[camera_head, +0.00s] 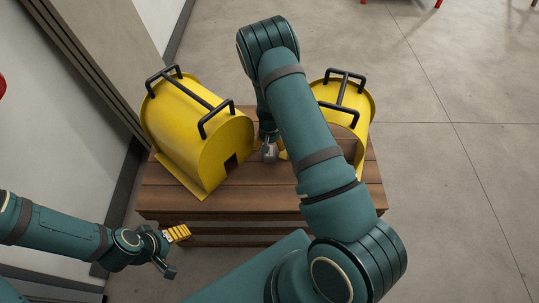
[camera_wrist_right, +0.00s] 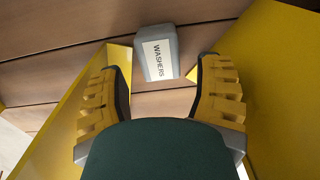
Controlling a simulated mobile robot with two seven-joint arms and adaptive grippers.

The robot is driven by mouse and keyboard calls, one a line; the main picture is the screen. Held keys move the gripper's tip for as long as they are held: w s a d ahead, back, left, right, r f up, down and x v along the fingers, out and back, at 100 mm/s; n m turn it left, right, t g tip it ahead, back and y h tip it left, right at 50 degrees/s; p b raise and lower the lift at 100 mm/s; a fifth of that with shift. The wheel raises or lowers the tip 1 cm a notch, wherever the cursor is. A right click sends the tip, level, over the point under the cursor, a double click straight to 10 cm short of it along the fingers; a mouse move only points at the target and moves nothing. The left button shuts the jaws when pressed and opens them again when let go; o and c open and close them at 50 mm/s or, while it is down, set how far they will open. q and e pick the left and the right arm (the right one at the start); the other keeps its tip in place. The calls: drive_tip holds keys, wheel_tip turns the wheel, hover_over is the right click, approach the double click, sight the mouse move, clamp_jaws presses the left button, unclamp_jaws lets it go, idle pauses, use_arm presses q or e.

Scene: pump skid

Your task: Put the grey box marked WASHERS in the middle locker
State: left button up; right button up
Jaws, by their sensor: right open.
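The grey box marked WASHERS (camera_wrist_right: 171,42) sits on the wooden planks in the right wrist view. Its white label faces the camera. My right gripper (camera_wrist_right: 160,72) is open, with its yellow-padded fingers on either side of the view. The box is beyond the fingertips, between their lines, and not gripped. In the head view my right arm reaches down between two yellow covers and largely hides that gripper. My left gripper (camera_head: 173,252) is at the lower left, its fingers apart, with nothing seen between them. I see no locker in either view.
The left yellow cover (camera_head: 190,120) and right yellow cover (camera_head: 357,101), both with black handles, stand on a slatted wooden bench (camera_head: 240,201). They closely flank my right gripper. A pale wall (camera_head: 50,120) is at the left. Open concrete floor (camera_head: 460,170) lies to the right.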

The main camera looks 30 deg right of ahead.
sight(269, 154)
drive_tip(key=shift+f+b, duration=0.7)
drive_tip(key=shift+f, duration=2.1)
drive_tip(key=c, duration=1)
